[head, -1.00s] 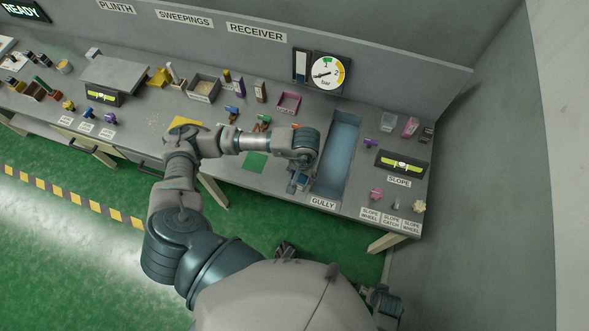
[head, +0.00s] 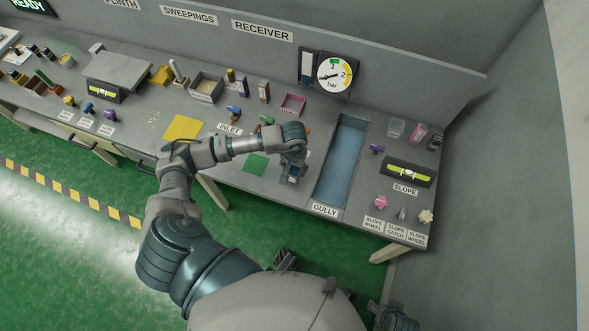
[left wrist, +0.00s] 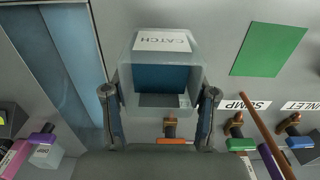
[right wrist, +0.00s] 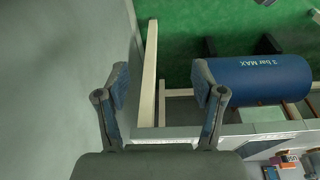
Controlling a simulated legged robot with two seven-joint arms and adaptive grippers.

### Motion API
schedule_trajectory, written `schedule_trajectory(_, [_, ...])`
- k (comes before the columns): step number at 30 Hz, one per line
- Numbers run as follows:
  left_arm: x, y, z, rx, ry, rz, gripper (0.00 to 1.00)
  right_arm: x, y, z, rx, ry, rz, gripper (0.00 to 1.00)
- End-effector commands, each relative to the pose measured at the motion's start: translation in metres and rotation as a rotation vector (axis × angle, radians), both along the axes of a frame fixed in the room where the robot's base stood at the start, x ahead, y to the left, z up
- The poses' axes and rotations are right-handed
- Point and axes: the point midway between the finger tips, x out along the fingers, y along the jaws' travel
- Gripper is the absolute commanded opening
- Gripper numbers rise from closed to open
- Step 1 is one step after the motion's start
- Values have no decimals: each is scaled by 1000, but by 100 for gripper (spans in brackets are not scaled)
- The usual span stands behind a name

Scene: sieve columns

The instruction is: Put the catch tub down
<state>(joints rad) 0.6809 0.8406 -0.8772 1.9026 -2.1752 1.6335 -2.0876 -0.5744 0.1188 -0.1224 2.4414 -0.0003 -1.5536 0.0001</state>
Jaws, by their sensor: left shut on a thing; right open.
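The catch tub (left wrist: 165,72) is a clear box with a CATCH label and a blue inside, seen in the left wrist view. My left gripper (left wrist: 160,98) is shut on it, one finger at each side. In the head view my left gripper (head: 290,174) is over the bench between the green square (head: 255,164) and the gully (head: 341,160); the arm mostly hides the tub there. I cannot tell whether the tub touches the bench. My right gripper (right wrist: 164,88) is open and empty, with floor and a bench leg behind it.
The green square is bare. Valves with SUMP (left wrist: 241,104) and INLET labels stand near the tub. A pink tray (head: 292,104) and a gauge (head: 335,75) are farther back. The SLOPE level (head: 407,172) and small parts lie right of the gully. A blue tank (right wrist: 258,80) is near my right gripper.

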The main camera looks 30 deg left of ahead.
Motion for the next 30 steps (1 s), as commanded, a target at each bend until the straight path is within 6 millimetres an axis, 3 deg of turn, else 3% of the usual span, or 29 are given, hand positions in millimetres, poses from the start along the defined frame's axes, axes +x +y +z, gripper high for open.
schedule_trajectory(5, [9, 5, -5, 0, 2, 0, 23, -1, 0, 3, 0, -1, 0, 68])
schedule_trajectory(9, [8, 5, -24, 0, 5, 0, 23, -1, 0, 5, 2, -7, 0, 68])
schedule_trajectory(12, [8, 5, -36, -1, 3, 0, 23, 10, 2, 9, 11, -63, 3, 68])
schedule_trajectory(22, [9, 5, -37, 0, 1, -1, 23, 13, 3, 8, 14, -76, 5, 68])
schedule_trajectory(23, [9, 5, -37, 0, 1, -1, 62, 14, 4, 8, 15, -80, 5, 68])
schedule_trajectory(25, [9, 5, -37, 0, 0, -1, 80, 15, 4, 8, 15, -81, 5, 68])
schedule_trajectory(30, [9, 5, -37, 0, 0, -1, 82, 14, 4, 8, 15, -80, 5, 68])
